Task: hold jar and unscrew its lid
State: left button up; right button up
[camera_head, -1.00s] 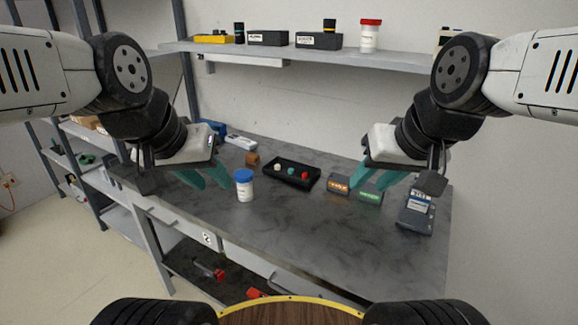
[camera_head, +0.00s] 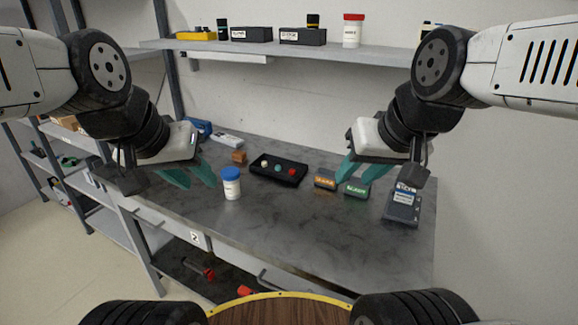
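A white jar (camera_head: 232,189) with a blue lid (camera_head: 231,173) stands upright on the grey table, left of centre and near its front edge. The lid is on the jar. My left gripper (camera_head: 194,178) has teal fingers spread apart; it is open and empty, just left of the jar and apart from it. My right gripper (camera_head: 354,173) is also open, its teal fingers apart, over the right half of the table near the small boxes. Nothing is between its fingers.
A black tray (camera_head: 262,178) with several small coloured pieces lies behind the jar. An orange-labelled box (camera_head: 325,180), a green-labelled box (camera_head: 357,188) and a grey meter (camera_head: 403,205) stand at right. The table (camera_head: 290,225) is clear at front centre.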

aim_at(232, 189)
jog(key=j+z, duration=0.15)
jog(key=z, duration=0.25)
jog(key=j+z, duration=0.1)
jog(key=z, duration=0.3)
jog(key=j+z, duration=0.2)
jog(key=z, duration=0.25)
jog(key=j+z, duration=0.2)
jog(key=j, duration=0.25)
jog(key=k+j+z, duration=0.15)
jog(key=j, duration=0.25)
jog(key=k+j+z, duration=0.2)
jog(key=j, duration=0.2)
jog(key=k+j+z, duration=0.2)
jog(key=j, duration=0.2)
jog(key=k+j+z, duration=0.15)
jog(key=j, duration=0.25)
jog(key=k+j, duration=0.2)
jog(key=j, duration=0.2)
jog(key=k+j, duration=0.2)
jog(key=j, duration=0.25)
jog(key=k+j, duration=0.2)
jog(key=j, duration=0.2)
